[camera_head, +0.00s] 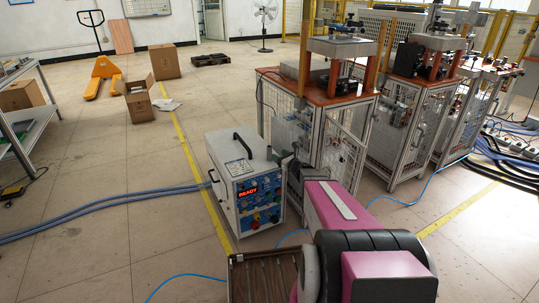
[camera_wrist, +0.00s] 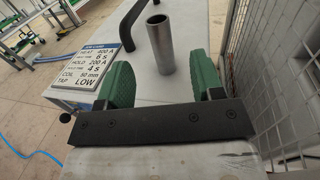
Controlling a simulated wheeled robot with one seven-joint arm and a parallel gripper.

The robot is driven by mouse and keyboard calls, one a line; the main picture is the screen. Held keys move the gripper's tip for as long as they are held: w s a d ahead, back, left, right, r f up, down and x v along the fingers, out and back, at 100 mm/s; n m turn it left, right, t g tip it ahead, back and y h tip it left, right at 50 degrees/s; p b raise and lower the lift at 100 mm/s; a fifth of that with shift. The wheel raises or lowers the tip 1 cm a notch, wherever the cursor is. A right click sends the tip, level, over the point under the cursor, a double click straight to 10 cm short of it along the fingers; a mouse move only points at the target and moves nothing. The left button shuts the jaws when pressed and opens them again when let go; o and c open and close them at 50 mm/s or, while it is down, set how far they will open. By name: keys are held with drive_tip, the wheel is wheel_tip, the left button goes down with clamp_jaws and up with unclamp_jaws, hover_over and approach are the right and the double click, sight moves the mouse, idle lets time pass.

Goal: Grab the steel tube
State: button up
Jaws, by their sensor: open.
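The steel tube (camera_wrist: 160,45) is a grey, hollow cylinder standing upright on the pale top of the induction heater (camera_wrist: 183,30). In the wrist view its open end faces up and its lower part shows between the two green fingers of my gripper (camera_wrist: 163,78). The fingers are spread apart, with visible gaps on both sides of the tube. I cannot tell how far the tube stands beyond the fingertips. In the head view the heater (camera_head: 232,165) is a white box with a red "READY" display. My pink and black arm hides part of the area beside it.
A black handle (camera_wrist: 135,22) and a label plate (camera_wrist: 92,65) are left of the tube. A wire mesh panel (camera_wrist: 280,70) rises close on the right. Mesh-sided workstations (camera_head: 318,120) stand behind the heater. Blue hoses (camera_head: 110,202) cross the floor; the floor at left is largely open.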

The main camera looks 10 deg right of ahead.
sight(271, 149)
drive_tip(key=x, duration=0.7)
drive_tip(key=shift+w+a+r, duration=0.15)
drive_tip(key=shift+w+r, duration=0.1)
drive_tip(key=shift+r, duration=0.05)
drive_tip(key=shift+c, duration=0.2)
drive_tip(key=c, duration=1)
